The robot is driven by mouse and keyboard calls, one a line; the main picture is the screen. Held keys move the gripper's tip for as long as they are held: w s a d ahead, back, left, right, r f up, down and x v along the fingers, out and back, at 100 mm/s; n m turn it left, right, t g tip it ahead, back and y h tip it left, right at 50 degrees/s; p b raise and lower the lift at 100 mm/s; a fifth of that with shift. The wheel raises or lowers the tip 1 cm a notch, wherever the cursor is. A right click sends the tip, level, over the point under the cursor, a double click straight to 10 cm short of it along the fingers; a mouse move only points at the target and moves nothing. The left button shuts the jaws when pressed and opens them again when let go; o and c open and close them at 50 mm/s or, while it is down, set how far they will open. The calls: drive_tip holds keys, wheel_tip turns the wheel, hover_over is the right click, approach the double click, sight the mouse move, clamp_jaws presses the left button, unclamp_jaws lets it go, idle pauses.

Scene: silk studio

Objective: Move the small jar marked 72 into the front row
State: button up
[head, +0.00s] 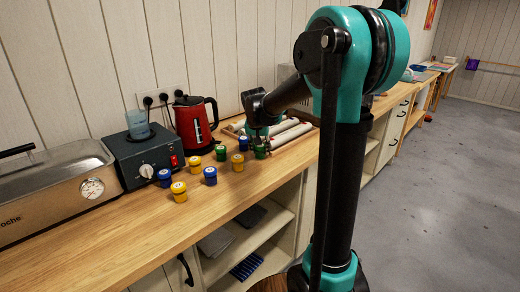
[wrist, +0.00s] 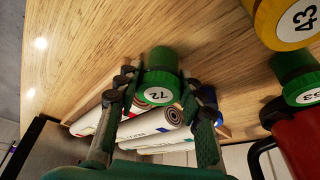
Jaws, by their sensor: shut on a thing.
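The small jar marked 72 (wrist: 160,82) is green with a white numbered label on its lid. It sits between the two fingers of my gripper (wrist: 158,100), which is shut on it. In the head view, my gripper (head: 259,141) is at the right end of the jar group, with the green jar (head: 260,152) at its fingertips. I cannot tell whether the jar touches the counter.
Several yellow and blue jars, such as a yellow one (head: 179,192) and a blue one (head: 210,176), stand on the wooden counter (head: 120,222). A red kettle (head: 195,122) and a dark heater box (head: 146,158) stand behind. White rolls (head: 290,134) lie near my gripper.

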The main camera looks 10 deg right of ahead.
drive_tip(key=shift+f, duration=0.1)
drive_tip(key=o, duration=1.2)
drive_tip(key=v, duration=1.2)
drive_tip(key=shift+w, duration=0.1)
